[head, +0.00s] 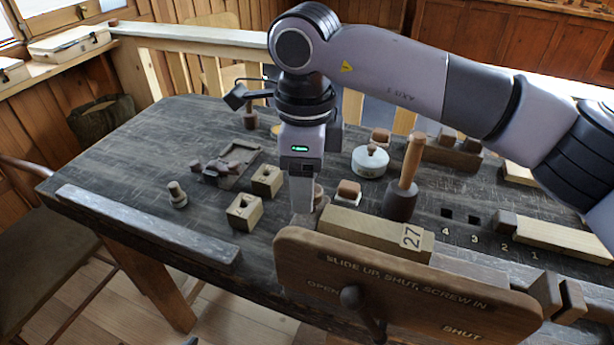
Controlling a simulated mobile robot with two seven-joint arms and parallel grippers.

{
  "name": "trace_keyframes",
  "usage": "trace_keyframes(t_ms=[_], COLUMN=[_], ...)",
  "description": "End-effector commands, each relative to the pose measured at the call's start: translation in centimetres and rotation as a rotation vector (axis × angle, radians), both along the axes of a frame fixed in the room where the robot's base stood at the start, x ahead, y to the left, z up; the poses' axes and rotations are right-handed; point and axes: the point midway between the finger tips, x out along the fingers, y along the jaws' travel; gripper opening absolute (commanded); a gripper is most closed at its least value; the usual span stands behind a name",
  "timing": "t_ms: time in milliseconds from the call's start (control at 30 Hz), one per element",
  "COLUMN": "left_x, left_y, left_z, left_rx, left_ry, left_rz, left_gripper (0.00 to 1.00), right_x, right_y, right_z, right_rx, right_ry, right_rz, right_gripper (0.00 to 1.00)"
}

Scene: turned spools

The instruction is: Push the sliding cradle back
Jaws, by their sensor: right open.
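My right gripper (304,208) points down at the middle of the dark table, just behind the brown board (400,285). It is open, though its fingers overlap in this view. A long pale block marked 27 (375,232) lies right of the fingertips, behind the board; I cannot tell whether they touch it. The board reads "SLIDE UP, SHUT, SCREW IN", with OPEN at its left, SHUT at its right and a dark knob (351,297). Which piece is the sliding cradle is not clear; the board hides what lies behind it. My left gripper is not in view.
Two pale blocks with holes (245,212) and a small turned peg (177,194) stand left of the gripper. A mallet (404,185) and a white lidded pot (370,161) stand to the right. A grey bar (148,222) lies along the front left edge.

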Motion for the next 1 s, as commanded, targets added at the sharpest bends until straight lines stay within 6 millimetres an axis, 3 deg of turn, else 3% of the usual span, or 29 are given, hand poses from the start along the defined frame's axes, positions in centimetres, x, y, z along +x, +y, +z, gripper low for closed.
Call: trace_keyframes(t_ms=[200, 633, 1000], left_x=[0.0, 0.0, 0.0], left_y=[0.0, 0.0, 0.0], left_z=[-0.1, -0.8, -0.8], left_rx=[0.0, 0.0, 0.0], left_ry=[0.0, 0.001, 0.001], left_rz=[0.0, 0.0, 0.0], left_gripper=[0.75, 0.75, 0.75], right_x=[0.0, 0.0, 0.0], right_y=[-0.1, 0.0, 0.0], right_z=[0.5, 6.6, 7.1], right_rx=[-0.002, -0.001, -0.001], right_ry=[0.0, -0.002, 0.001], right_rz=[-0.001, 0.0, 0.001], right_gripper=[0.6, 0.6, 0.6])
